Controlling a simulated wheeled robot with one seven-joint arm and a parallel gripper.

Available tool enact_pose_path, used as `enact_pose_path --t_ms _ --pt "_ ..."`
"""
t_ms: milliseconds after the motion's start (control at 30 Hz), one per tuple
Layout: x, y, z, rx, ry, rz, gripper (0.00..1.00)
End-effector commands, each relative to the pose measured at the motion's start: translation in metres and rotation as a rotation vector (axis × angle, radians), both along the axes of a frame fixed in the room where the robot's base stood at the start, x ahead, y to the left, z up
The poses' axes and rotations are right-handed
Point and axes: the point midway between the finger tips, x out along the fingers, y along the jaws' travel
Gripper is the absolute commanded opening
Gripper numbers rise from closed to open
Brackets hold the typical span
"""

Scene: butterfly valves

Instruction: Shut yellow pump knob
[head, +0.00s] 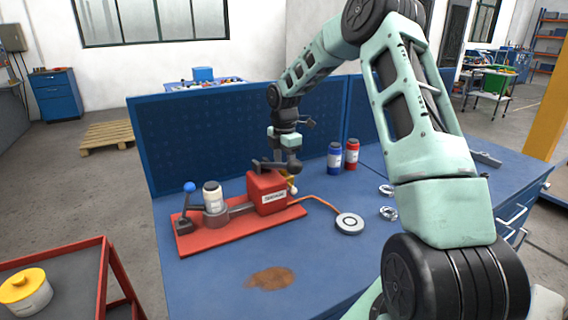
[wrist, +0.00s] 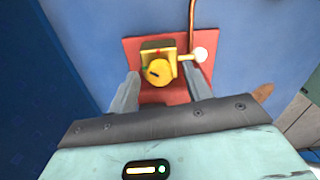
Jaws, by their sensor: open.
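The red pump box (head: 266,194) stands on a red base plate (head: 240,232) on the blue bench. On its right side a small yellow valve part shows, with a white ball-ended lever (head: 293,190); my gripper partly hides it in the head view. In the wrist view the round yellow knob (wrist: 157,73) has a dark mark on its face, and the lever's white ball (wrist: 200,54) points right. My gripper (wrist: 162,88) is open and empty, with one finger on each side of the knob. I see no clear contact between fingers and knob. My gripper (head: 277,166) is just above the pump box.
A blue bottle (head: 334,156) and a red bottle (head: 352,154) stand behind right. An orange hose runs to a round grey disc (head: 349,223). A white jar (head: 212,196) and a blue-ball lever (head: 190,187) are left. A blue panel (head: 200,135) rises behind. The front bench is clear except for a brown stain.

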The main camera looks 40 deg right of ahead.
Motion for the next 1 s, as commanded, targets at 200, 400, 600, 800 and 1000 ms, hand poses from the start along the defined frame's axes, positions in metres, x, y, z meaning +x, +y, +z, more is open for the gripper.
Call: enact_pose_path --t_ms 200,400,600,800,1000 --pt "-0.0001 0.0000 0.0002 0.000 0.000 0.000 0.05" --pt "-0.0001 0.0001 0.0006 0.000 0.001 -0.009 0.05" --pt "0.0002 0.0004 0.0015 -0.001 0.001 -0.075 0.05" --pt "0.0003 0.0007 0.0021 0.000 0.002 -0.211 0.05" --pt "0.0003 0.0007 0.0018 0.000 0.001 -0.369 0.05"
